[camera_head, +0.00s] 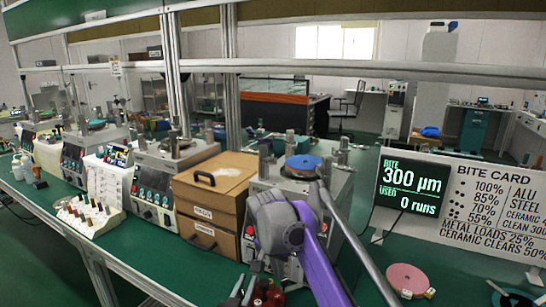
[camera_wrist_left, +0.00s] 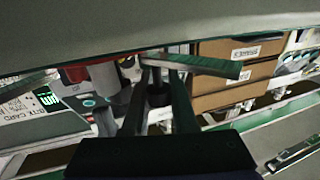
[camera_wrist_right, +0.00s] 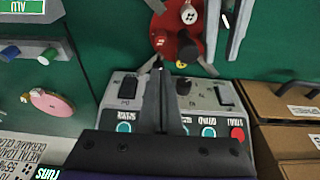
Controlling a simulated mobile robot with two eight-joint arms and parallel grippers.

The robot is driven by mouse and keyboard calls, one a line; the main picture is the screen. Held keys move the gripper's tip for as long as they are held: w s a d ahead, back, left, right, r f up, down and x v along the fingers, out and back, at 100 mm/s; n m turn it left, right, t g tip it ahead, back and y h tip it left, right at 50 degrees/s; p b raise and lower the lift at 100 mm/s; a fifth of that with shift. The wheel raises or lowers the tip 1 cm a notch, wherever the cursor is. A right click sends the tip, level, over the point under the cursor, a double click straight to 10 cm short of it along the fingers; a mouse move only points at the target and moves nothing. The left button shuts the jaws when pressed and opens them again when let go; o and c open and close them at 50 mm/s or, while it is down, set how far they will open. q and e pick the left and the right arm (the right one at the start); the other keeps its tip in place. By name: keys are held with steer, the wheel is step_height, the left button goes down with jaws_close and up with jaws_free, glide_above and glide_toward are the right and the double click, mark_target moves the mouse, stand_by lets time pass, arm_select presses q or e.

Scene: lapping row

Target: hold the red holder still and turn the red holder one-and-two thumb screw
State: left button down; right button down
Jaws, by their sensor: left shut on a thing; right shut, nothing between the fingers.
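The red holder (camera_head: 268,294) is at the bottom edge of the head view, on the green bench and partly cut off. The right wrist view shows its round red body (camera_wrist_right: 176,32), a black knob (camera_wrist_right: 187,47) and a pale, marked knob (camera_wrist_right: 190,16); I cannot tell which thumb screw is which.
A lapping machine (camera_head: 305,182) with a blue disc stands behind my arm. Brown drawer boxes (camera_head: 212,197) are left of it. A bite display (camera_head: 410,192) and a pink disc (camera_head: 408,279) are on the right. Bench surface around the pink disc is mostly free.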

steer(key=shift+v, duration=0.8)
steer(key=shift+w+d, duration=0.1)
steer(key=shift+w, duration=0.05)
steer(key=shift+s+a+x, duration=0.1)
steer(key=shift+s+x, duration=0.1)
steer(key=shift+x, duration=0.8)
steer(key=shift+s+a+x, duration=0.1)
steer(key=shift+s+x, duration=0.1)
steer(key=shift+x, duration=0.75)
steer(key=shift+s+x, duration=0.2)
steer(key=shift+x, duration=0.8)
steer(key=shift+w+d+f, duration=0.1)
steer(key=shift+w+d, duration=0.1)
steer(key=shift+w, duration=0.25)
steer(key=shift+s+a, duration=0.1)
steer(key=shift+s, duration=0.1)
